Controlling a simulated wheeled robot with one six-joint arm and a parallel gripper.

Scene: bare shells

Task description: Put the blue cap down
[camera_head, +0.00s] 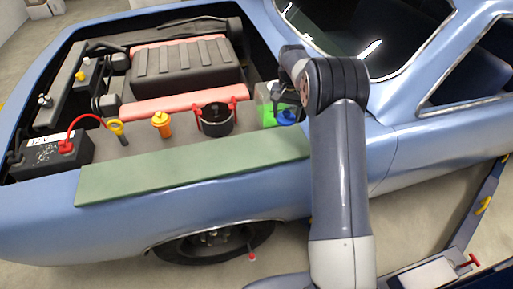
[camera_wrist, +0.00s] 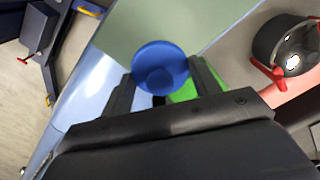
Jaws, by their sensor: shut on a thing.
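The blue cap (camera_wrist: 160,64) is round and sits between the two fingers of my gripper (camera_wrist: 160,90) in the wrist view. In the head view the blue cap (camera_head: 287,117) shows partly behind my gripper (camera_head: 283,100), beside the washer tank with green fluid (camera_head: 266,112). My gripper is shut on the cap. In the wrist view the green of the tank (camera_wrist: 184,92) shows behind the cap and fingers. I cannot tell how far the cap is above the tank.
A green mat (camera_head: 190,168) lies bare along the blue car's fender. A black pot with red clips (camera_head: 216,120), an orange cap (camera_head: 161,124), a yellow dipstick handle (camera_head: 116,128) and a battery (camera_head: 55,152) stand left of the tank. The engine (camera_head: 186,68) is behind them.

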